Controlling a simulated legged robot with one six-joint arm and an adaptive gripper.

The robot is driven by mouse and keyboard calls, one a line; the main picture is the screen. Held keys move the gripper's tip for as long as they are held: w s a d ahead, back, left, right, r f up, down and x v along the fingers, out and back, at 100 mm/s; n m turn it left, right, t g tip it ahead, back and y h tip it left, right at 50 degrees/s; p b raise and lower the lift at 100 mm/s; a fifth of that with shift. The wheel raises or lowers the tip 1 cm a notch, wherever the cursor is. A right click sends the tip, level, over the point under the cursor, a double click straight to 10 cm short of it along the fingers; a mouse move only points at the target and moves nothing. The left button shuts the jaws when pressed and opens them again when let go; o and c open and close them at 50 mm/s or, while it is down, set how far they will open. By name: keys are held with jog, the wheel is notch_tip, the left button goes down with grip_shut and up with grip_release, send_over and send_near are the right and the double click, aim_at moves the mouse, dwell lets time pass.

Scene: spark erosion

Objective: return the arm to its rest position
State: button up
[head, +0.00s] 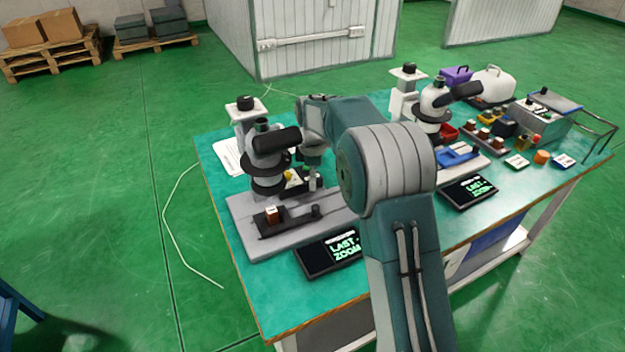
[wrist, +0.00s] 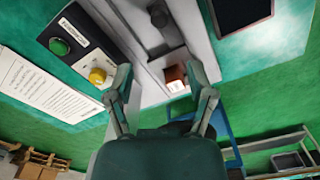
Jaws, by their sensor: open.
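My arm reaches forward over the teal bench (head: 232,290), bent at its large grey elbow joint. My gripper (head: 312,182) points down beside the left microscope (head: 265,165), above its grey base (head: 240,210). In the wrist view my gripper (wrist: 165,88) has its two fingers spread apart, with nothing held. A copper-coloured block with a white top (head: 271,214) sits in a black holder on that base, left of and nearer than my gripper. The block also appears between the fingers in the wrist view (wrist: 176,76), apparently beyond them.
A black control box (wrist: 80,38) with green and yellow buttons and a white sheet (wrist: 45,92) lie close by. A display (head: 327,255) stands in front of the left base. A second microscope (head: 432,105) and small items fill the right side. The front left bench is clear.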

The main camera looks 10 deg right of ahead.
jog(key=s+d+r+m+t, duration=0.3)
jog(key=s+r+m, duration=0.4)
jog(key=s+r, duration=0.85)
jog(key=s+d+f+m+t, duration=0.1)
jog(key=s+m, duration=0.8)
jog(key=s, duration=1.2)
jog(key=shift+s+d+t, duration=0.15)
jog(key=shift+d+t, duration=0.5)
jog(key=shift+t, duration=0.15)
